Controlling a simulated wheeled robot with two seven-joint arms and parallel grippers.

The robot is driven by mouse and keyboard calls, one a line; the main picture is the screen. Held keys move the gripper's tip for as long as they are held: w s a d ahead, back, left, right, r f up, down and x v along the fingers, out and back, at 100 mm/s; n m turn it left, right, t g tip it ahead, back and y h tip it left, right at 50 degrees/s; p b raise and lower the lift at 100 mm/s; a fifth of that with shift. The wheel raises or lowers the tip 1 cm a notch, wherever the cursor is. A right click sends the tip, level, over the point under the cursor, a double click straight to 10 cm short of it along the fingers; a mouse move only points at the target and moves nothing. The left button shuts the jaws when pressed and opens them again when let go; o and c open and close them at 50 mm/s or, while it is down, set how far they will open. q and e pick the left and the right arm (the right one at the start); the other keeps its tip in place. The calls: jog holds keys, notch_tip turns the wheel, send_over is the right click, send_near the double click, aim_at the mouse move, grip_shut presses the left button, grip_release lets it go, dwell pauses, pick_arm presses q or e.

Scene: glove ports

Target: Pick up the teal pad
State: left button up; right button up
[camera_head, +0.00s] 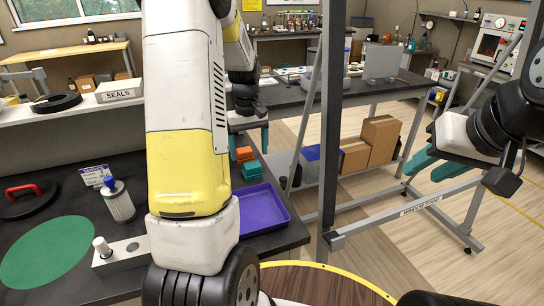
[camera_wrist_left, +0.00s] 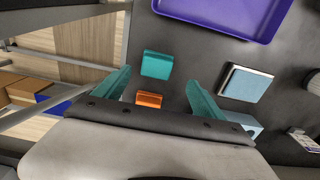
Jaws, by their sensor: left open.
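The teal pad (camera_head: 251,170) lies on the dark bench top, just beyond the purple tray. In the left wrist view the teal pad (camera_wrist_left: 157,64) shows between and a little ahead of my fingertips. My left gripper (camera_head: 249,142) is open and empty above the bench; its two teal fingers also show in the left wrist view (camera_wrist_left: 160,90), apart from the pad. An orange pad (camera_head: 243,154) (camera_wrist_left: 149,99) lies beside the teal one, nearer my left palm. My right gripper (camera_head: 428,172) hangs at the right over the floor, fingers apart and empty.
The purple tray (camera_head: 262,214) (camera_wrist_left: 220,35) is near the pads. A light-blue pad (camera_wrist_left: 247,83) lies to their right in the wrist view. A grey metal frame post (camera_head: 331,120) stands right of the bench. The bench edge is close to the pads.

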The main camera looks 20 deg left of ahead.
aim_at(252, 164)
pick_arm(q)
jog(key=f, duration=0.6)
jog(key=shift+w+d+f, duration=0.15)
jog(key=shift+d+f, duration=0.2)
jog(key=c, duration=1.4)
jog(key=shift+c, duration=0.2)
jog(key=shift+r, duration=0.15)
jog(key=shift+r, duration=0.65)
notch_tip(252, 164, up, 2)
jog(key=shift+r, duration=0.2)
jog(key=s, duration=1)
jog(key=s+r, duration=0.1)
jog(key=s, duration=0.5)
jog(key=shift+d, duration=0.4)
